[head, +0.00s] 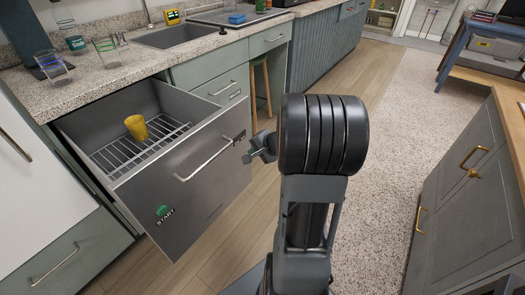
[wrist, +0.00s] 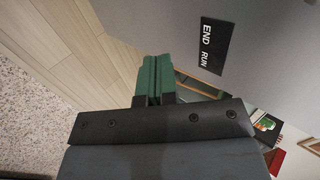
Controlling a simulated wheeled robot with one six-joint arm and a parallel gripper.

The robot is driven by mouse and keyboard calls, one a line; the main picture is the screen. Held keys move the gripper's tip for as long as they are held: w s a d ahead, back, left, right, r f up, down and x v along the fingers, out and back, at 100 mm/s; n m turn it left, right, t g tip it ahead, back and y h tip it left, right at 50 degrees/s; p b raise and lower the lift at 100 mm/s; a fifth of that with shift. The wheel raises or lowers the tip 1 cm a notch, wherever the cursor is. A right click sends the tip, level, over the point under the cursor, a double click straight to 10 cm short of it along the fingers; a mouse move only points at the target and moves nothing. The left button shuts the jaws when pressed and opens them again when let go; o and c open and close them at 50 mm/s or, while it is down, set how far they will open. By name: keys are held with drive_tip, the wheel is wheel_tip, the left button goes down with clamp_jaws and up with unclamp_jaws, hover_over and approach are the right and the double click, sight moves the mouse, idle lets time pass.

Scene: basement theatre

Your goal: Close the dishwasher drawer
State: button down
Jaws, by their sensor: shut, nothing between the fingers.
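The dishwasher drawer (head: 195,178) is pulled well out from under the counter. It has a steel front, a bar handle (head: 204,160) and a green START label at lower left. Inside are a wire rack (head: 120,160) and a yellow cup (head: 137,127). My gripper (head: 258,150) is just right of the drawer front's upper right corner; I cannot tell whether it touches. In the wrist view, my gripper (wrist: 153,80) is shut and empty, its green fingers together, with the drawer's grey front (wrist: 150,18) and END RUN label (wrist: 211,45) beyond.
The counter (head: 105,70) above holds glasses and a sink (head: 178,36). A wooden stool (head: 263,85) stands under the counter, behind my gripper. Wood floor and a pale carpet (head: 390,130) lie open to the right. A grey cabinet (head: 470,190) stands at far right.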

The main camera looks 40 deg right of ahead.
sight(238, 149)
drive_tip(key=shift+w+a+f, duration=0.15)
drive_tip(key=shift+w+a, duration=0.1)
drive_tip(key=shift+w, duration=0.55)
drive_tip(key=shift+w+a+f, duration=0.2)
drive_tip(key=shift+w+a, duration=0.1)
drive_tip(key=shift+w, duration=0.45)
drive_tip(key=shift+w+a+f, duration=0.15)
drive_tip(key=shift+w+a, duration=0.1)
drive_tip(key=shift+w, duration=0.55)
drive_tip(key=shift+w, duration=0.15)
